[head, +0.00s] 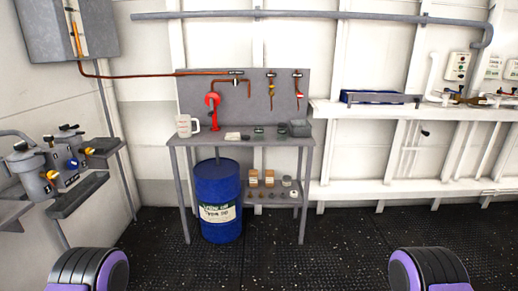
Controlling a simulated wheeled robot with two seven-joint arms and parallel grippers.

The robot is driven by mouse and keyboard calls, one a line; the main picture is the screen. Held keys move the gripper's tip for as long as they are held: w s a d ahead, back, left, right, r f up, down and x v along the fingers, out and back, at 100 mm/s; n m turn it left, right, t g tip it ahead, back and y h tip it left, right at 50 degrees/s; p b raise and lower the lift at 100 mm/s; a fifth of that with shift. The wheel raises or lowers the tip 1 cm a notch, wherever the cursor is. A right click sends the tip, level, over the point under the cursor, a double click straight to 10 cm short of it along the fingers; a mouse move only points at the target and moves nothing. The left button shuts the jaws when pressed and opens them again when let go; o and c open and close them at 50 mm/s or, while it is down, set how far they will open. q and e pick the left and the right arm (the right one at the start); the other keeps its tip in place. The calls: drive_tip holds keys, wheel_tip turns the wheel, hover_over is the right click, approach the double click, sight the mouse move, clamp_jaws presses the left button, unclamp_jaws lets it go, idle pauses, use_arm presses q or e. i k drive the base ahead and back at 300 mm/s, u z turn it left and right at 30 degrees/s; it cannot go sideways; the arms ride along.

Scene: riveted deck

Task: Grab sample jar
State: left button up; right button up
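A grey metal workbench (170,141) stands ahead against the wall. Two small greenish glass-like items, one at centre (258,131) and one to its right (281,133), sit on its top; they may be sample jars, but they are too small to tell. A pale small container (287,181) sits on the bench's lower shelf; I cannot tell whether it is a jar. Neither of my grippers is in view; only rounded purple and dark parts of my arms show at the bottom corners.
The benchtop also holds a white jug (187,126) and a grey box (299,128). A blue drum (218,202) stands under the bench's left half. Pump equipment (60,165) is at left, a white wall ledge (400,112) at right. The dark floor (270,255) before the bench is clear.

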sight(258, 131)
drive_tip(key=z, duration=0.05)
drive_tip(key=i, duration=0.7)
drive_tip(key=z, duration=0.8)
drive_tip(key=i, duration=0.95)
drive_tip(key=z, duration=0.4)
drive_tip(key=i, duration=1.05)
drive_tip(key=u, duration=1.15)
drive_tip(key=i, duration=0.75)
drive_tip(key=u, duration=0.75)
